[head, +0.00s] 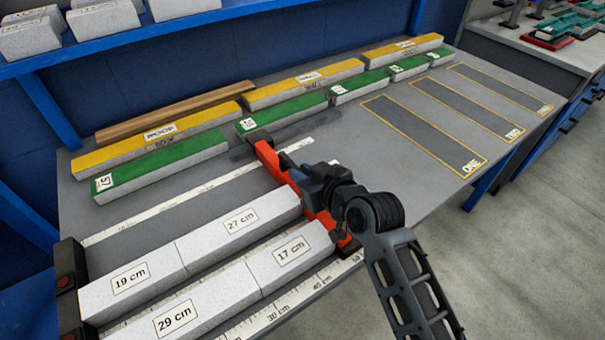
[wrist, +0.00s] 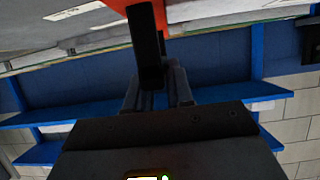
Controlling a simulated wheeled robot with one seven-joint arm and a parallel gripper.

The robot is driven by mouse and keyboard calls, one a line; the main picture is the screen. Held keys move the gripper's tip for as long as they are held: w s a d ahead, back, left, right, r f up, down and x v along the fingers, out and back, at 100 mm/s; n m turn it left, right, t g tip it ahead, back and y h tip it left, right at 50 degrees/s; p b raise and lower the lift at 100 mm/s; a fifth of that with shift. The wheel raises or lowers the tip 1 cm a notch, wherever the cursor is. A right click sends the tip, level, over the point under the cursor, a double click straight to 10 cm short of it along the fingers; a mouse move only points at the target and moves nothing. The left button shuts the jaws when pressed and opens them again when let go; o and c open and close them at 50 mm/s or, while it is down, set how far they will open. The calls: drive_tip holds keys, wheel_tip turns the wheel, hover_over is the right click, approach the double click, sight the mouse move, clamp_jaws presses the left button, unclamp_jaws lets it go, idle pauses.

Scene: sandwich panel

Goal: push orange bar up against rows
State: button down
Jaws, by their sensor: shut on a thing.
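The orange bar (head: 269,158) lies across the right ends of the two rows of white blocks, with black ends. It also shows at the top of the wrist view (wrist: 120,4). My gripper (head: 309,183) is shut on the bar near its middle. The back row holds the 19 cm block (head: 130,283) and the 27 cm block (head: 240,225). The front row holds the 29 cm block (head: 180,315) and the 17 cm block (head: 290,255). The bar is very close to the right ends of both rows; I cannot tell whether it touches them.
A dark end stop (head: 69,282) stands at the rows' left. Green blocks (head: 160,168) and yellow blocks (head: 165,135) line the back. Marked strips (head: 425,135) to the right are empty. A blue shelf (head: 150,35) hangs above.

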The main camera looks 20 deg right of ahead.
drive_tip(key=shift+a, duration=0.3)
drive_tip(key=c, duration=1.1)
unclamp_jaws()
drive_tip(key=shift+s, duration=0.1)
drive_tip(key=shift+s+d+r, duration=0.2)
drive_tip(key=shift+s+d, duration=0.05)
drive_tip(key=shift+s, duration=0.2)
drive_tip(key=v, duration=0.6)
drive_tip(key=shift+s+r+b, duration=0.15)
drive_tip(key=shift+s+b, duration=0.15)
drive_tip(key=shift+b, duration=0.1)
drive_tip(key=shift+s, duration=0.1)
